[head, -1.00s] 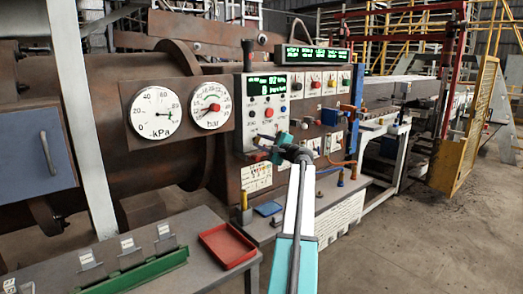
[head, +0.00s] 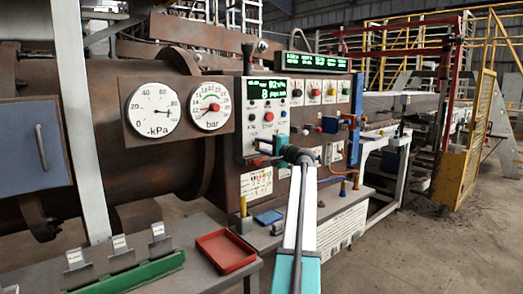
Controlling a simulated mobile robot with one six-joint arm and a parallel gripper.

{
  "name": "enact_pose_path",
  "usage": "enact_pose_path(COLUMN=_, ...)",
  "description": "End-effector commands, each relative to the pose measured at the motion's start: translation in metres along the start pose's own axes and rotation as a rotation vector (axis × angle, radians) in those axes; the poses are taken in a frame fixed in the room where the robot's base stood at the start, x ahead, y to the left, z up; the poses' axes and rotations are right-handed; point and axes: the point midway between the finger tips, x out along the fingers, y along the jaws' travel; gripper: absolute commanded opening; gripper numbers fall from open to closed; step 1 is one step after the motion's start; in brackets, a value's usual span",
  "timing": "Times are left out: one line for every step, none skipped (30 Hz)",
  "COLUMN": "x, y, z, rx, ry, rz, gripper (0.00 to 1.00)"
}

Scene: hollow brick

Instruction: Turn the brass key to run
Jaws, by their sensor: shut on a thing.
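The grey control panel (head: 267,88) carries a green display and several buttons, and stands upright in the middle of the head view. My gripper (head: 261,149), dark fingers with teal parts, is at the panel's lower part. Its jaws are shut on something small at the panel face. The brass key itself is not distinguishable; the fingers and wrist cover that spot, so its angle cannot be read.
Two round gauges, kPa (head: 153,109) and bar (head: 211,108), are left of the panel. A blue box (head: 330,124) projects to the right. Below are a red tray (head: 226,251), a green rack (head: 130,275) and a yellow-handled item (head: 243,207) on the bench.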

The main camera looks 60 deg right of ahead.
Motion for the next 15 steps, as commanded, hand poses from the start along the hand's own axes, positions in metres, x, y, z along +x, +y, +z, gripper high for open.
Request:
enact_pose_path(x=0.0001, y=0.0003, z=0.0001, rx=-0.006, ry=0.0, rz=0.0, gripper=0.04)
enact_pose_path(x=0.0001, y=0.0001, z=0.0001, rx=-0.008, ry=0.0, rz=0.0, gripper=0.04)
enact_pose_path(x=0.0001, y=0.0, z=0.0001, rx=-0.01, ry=0.0, rz=0.0, gripper=0.04)
enact_pose_path(x=0.0, y=-0.0001, z=0.0001, rx=-0.011, ry=0.0, rz=0.0, gripper=0.04)
enact_pose_path(x=0.0, y=-0.0002, z=0.0001, rx=-0.012, ry=0.0, rz=0.0, gripper=0.04)
enact_pose_path(x=0.0, y=-0.0002, z=0.0001, rx=-0.012, ry=0.0, rz=0.0, gripper=0.04)
enact_pose_path(x=0.0, y=-0.0003, z=0.0001, rx=-0.012, ry=0.0, rz=0.0, gripper=0.04)
enact_pose_path(x=0.0, y=-0.0003, z=0.0001, rx=-0.012, ry=0.0, rz=0.001, gripper=0.04)
enact_pose_path(x=-0.0001, y=-0.0003, z=0.0, rx=-0.012, ry=0.0, rz=0.001, gripper=0.04)
enact_pose_path(x=-0.0001, y=-0.0002, z=0.0, rx=-0.011, ry=0.0, rz=0.001, gripper=0.04)
enact_pose_path(x=-0.0001, y=-0.0002, z=0.0, rx=-0.011, ry=0.0, rz=0.001, gripper=0.04)
enact_pose_path(x=-0.0001, y=-0.0002, z=0.0, rx=-0.011, ry=0.0, rz=0.001, gripper=0.04)
enact_pose_path(x=-0.0001, y=-0.0002, z=0.0, rx=-0.011, ry=0.0, rz=0.001, gripper=0.28)
enact_pose_path(x=-0.0002, y=-0.0002, z=0.0, rx=-0.011, ry=0.0, rz=0.001, gripper=0.33)
enact_pose_path(x=-0.0002, y=-0.0002, z=0.0, rx=-0.011, ry=0.0, rz=0.001, gripper=0.4)
